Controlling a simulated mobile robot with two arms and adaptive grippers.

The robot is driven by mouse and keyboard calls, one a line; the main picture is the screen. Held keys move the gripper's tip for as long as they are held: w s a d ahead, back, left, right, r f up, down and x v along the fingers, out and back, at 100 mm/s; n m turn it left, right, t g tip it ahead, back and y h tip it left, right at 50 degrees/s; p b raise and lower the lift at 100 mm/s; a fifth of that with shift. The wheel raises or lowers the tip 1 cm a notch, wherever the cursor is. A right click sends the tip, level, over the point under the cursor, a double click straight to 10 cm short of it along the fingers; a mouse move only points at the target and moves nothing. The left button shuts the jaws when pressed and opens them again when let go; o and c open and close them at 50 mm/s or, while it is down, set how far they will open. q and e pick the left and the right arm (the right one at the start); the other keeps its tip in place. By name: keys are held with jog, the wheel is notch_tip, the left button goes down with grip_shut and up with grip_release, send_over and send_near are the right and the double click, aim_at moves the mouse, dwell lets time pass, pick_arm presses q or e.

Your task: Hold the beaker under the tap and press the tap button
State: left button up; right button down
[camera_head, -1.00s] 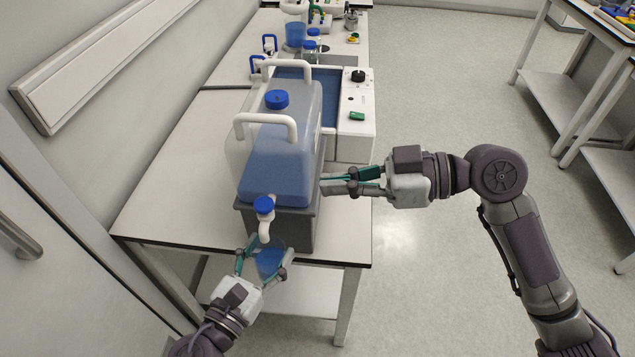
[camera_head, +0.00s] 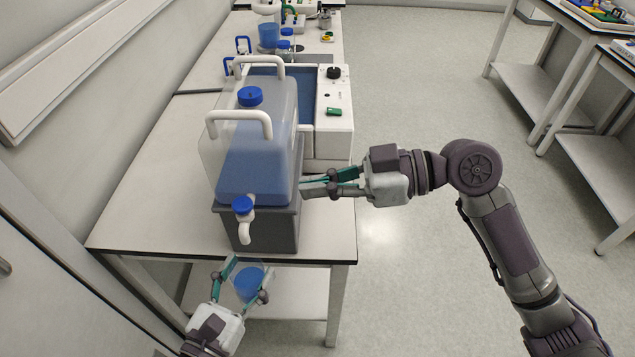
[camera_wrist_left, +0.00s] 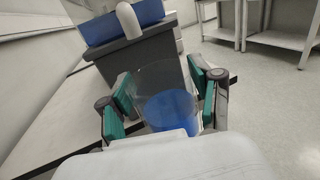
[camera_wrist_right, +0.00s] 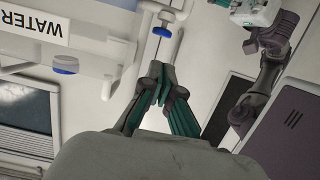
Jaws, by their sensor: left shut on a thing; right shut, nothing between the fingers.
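The beaker (camera_head: 249,284) is clear with blue liquid in it. My left gripper (camera_head: 248,276) is shut around its sides and holds it upright or nearly so, out past the table's front edge. The beaker fills the space between the fingers in the left wrist view (camera_wrist_left: 170,108). The white tap (camera_head: 246,229) with its blue button (camera_head: 242,204) is on the front of the water tank (camera_head: 255,165). The beaker is apart from the tap, nearer to me and lower. My right gripper (camera_head: 304,187) is shut and empty beside the tank's right side.
The tank stands on a grey block (camera_head: 270,232) at the front end of the white table (camera_head: 150,205). A white device with a knob (camera_head: 334,110) stands behind it. A wall is on the left. The floor (camera_head: 420,120) to the right is clear up to other tables.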

aim_at(245, 292)
pick_arm(q)
jog(key=shift+s+a+f+b, duration=0.1)
jog(key=shift+s+b, duration=1.05)
jog(key=shift+s, duration=1.05)
